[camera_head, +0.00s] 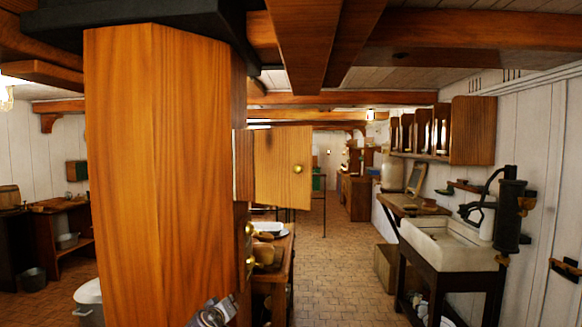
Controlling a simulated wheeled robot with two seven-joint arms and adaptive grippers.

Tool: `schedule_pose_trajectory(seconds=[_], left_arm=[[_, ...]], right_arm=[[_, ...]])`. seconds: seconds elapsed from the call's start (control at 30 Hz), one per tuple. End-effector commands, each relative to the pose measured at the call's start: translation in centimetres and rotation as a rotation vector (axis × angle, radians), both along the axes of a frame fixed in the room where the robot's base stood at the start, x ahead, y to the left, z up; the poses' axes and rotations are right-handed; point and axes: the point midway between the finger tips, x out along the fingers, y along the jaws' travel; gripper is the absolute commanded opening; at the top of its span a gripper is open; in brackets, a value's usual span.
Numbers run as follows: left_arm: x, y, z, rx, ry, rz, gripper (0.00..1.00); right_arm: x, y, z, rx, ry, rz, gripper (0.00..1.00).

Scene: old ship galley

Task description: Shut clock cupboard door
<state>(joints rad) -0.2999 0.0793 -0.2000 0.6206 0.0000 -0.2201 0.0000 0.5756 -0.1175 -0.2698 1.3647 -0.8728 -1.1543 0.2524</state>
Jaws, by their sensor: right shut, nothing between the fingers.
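The tall orange-brown wooden cupboard (150,170) stands close in front of me, left of centre. A small wooden door (275,165) with a round brass knob (297,169) stands open, sticking out to the right from the cupboard's right side. I take it as the clock cupboard door. Its hinge edge and the inside of the cupboard are hard to see from here. My right gripper (212,313) shows at the bottom edge, in front of the cupboard's lower part. It is shut and empty, below and left of the door, apart from it. My left gripper is out of view.
More brass knobs (249,229) sit lower on the cupboard's right side. A counter with dishes (270,245) stands behind it. A white sink (450,243) and a black pump (510,215) stand at the right. The brick floor (335,270) between is clear. Beams (305,40) hang overhead.

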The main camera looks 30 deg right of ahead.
Motion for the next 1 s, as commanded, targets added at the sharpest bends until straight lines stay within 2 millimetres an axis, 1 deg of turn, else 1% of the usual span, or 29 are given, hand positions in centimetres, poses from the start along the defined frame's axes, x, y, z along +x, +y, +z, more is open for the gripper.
schedule_pose_trajectory(seconds=[0.03, 0.07, 0.1, 0.17, 0.2, 0.27, 0.3, 0.37, 0.4, 0.47, 0.5, 0.57, 0.6, 0.7, 0.8, 0.9, 1.0], left_arm=[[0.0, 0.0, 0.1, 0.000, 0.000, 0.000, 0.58], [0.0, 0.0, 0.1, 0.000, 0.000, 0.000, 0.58], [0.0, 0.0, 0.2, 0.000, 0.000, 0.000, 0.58], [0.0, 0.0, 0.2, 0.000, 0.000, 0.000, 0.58], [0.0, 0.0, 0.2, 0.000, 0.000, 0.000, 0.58], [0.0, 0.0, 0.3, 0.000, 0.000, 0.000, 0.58], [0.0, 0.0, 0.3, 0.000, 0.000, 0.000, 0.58], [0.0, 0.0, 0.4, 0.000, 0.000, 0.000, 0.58], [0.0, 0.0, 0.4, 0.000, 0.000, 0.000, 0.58], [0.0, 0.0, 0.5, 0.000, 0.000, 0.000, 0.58], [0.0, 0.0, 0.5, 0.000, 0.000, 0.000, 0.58], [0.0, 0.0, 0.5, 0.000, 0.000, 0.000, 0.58], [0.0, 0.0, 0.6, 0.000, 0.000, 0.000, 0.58], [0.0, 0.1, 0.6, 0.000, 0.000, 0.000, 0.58], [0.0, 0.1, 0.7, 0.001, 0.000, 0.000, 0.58], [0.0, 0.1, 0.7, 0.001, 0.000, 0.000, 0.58], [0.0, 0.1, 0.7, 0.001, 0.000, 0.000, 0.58]], right_arm=[[0.1, -0.1, 3.6, -0.002, -0.047, -0.025, 0.00], [0.0, -0.2, 5.6, -0.003, -0.072, -0.042, 0.00], [-0.2, -0.4, 8.1, -0.004, -0.104, -0.064, 0.00], [-0.6, -0.6, 11.9, -0.003, -0.154, -0.099, 0.00], [-1.1, -0.8, 14.3, -0.001, -0.188, -0.124, 0.00], [-1.9, -1.2, 17.9, 0.005, -0.239, -0.161, 0.00], [-2.6, -1.4, 20.3, 0.010, -0.273, -0.185, 0.00], [-3.7, -1.7, 23.8, 0.020, -0.325, -0.223, 0.00], [-4.6, -1.9, 26.0, 0.028, -0.359, -0.247, 0.00], [-6.1, -2.2, 29.2, 0.044, -0.411, -0.284, 0.00], [-7.2, -2.4, 31.2, 0.054, -0.445, -0.310, 0.00], [-8.9, -2.8, 34.2, 0.073, -0.497, -0.349, 0.00], [-10.1, -3.0, 36.1, 0.089, -0.532, -0.375, 0.00], [-13.2, -3.5, 40.0, 0.128, -0.609, -0.434, 0.00], [-15.8, -3.9, 42.9, 0.164, -0.671, -0.481, 0.00], [-17.6, -4.2, 44.5, 0.190, -0.711, -0.512, 0.00], [-18.6, -4.4, 45.3, 0.203, -0.731, -0.530, 0.00]])
